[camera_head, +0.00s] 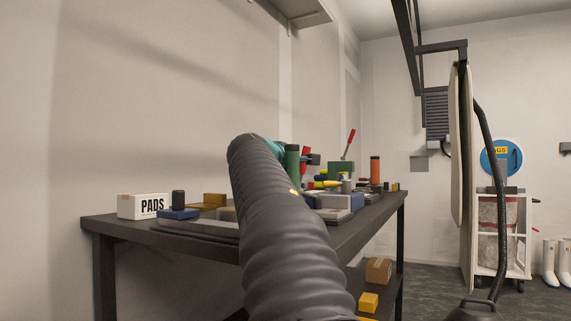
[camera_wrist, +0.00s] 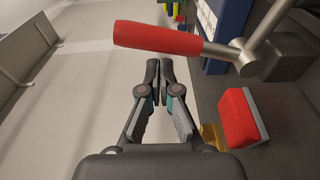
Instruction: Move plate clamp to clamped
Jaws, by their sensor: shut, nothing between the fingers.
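A lever with a red grip (camera_wrist: 160,38) and a steel shaft lies across the top of the wrist view; it appears to be the plate clamp's handle. The shaft runs right to a metal pivot (camera_wrist: 246,57) by a dark grey block. My gripper (camera_wrist: 159,73) is shut and empty, with its fingertips just below the red grip in the picture; I cannot tell whether they touch it. In the head view a red-handled lever (camera_head: 350,141) stands tilted above a green block (camera_head: 341,168) on the bench. My arm hides much of the bench there, and I cannot make out the gripper clearly.
A red block (camera_wrist: 238,118) lies right of my fingers in the wrist view. A white trolley (camera_head: 515,235) stands at right, with open floor before it.

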